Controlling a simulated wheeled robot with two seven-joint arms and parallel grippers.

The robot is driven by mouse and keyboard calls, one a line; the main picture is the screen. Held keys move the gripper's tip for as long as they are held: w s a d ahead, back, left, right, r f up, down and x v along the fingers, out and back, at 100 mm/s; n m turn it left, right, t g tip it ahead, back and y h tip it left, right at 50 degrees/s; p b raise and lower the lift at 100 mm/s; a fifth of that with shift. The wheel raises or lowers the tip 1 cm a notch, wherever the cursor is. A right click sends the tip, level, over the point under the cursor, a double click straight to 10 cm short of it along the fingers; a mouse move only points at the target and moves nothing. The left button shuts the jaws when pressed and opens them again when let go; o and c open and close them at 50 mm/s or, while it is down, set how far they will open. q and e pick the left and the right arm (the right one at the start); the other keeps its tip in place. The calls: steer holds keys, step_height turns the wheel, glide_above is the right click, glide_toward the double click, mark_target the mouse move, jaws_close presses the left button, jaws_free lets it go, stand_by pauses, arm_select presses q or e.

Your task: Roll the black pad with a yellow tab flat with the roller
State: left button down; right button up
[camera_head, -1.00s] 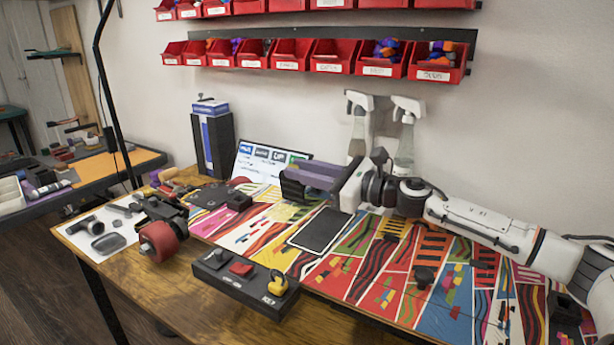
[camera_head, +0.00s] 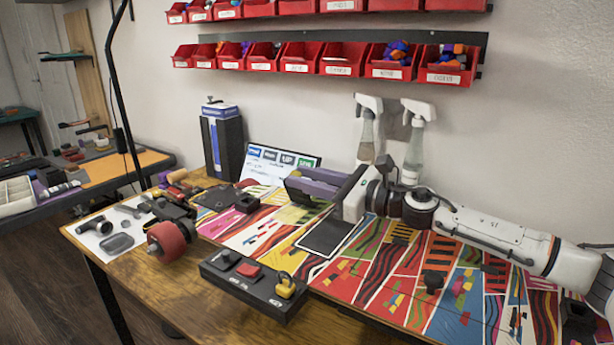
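A flat black pad (camera_head: 326,233) with a thin pale edge lies on the colourful board (camera_head: 262,234); I cannot make out a yellow tab on it. A red roller (camera_head: 167,242) with dark fittings rests at the left front of the table. My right gripper (camera_head: 312,188) is just behind the pad, low over the board, its dark and purple-grey parts pointing left. Its finger gap and anything between the fingers cannot be made out. The gripper is apart from the roller. My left gripper is not in view.
A black box (camera_head: 250,294) with a red button and yellow knob sits at the table's front edge. A sign (camera_head: 279,165), a blue-black box (camera_head: 222,145) and two spray bottles (camera_head: 412,140) stand behind. Red bins (camera_head: 342,59) hang above. Small tools lie at far left.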

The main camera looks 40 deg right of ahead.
steer(key=shift+o, duration=1.3)
steer(key=shift+f, duration=0.2)
steer(key=shift+r, duration=0.15)
steer(key=shift+d+r, duration=0.1)
steer(key=shift+r, duration=0.2)
step_height(320, 180, up, 9)
steer(key=p, duration=0.4)
steer(key=shift+r, duration=0.2)
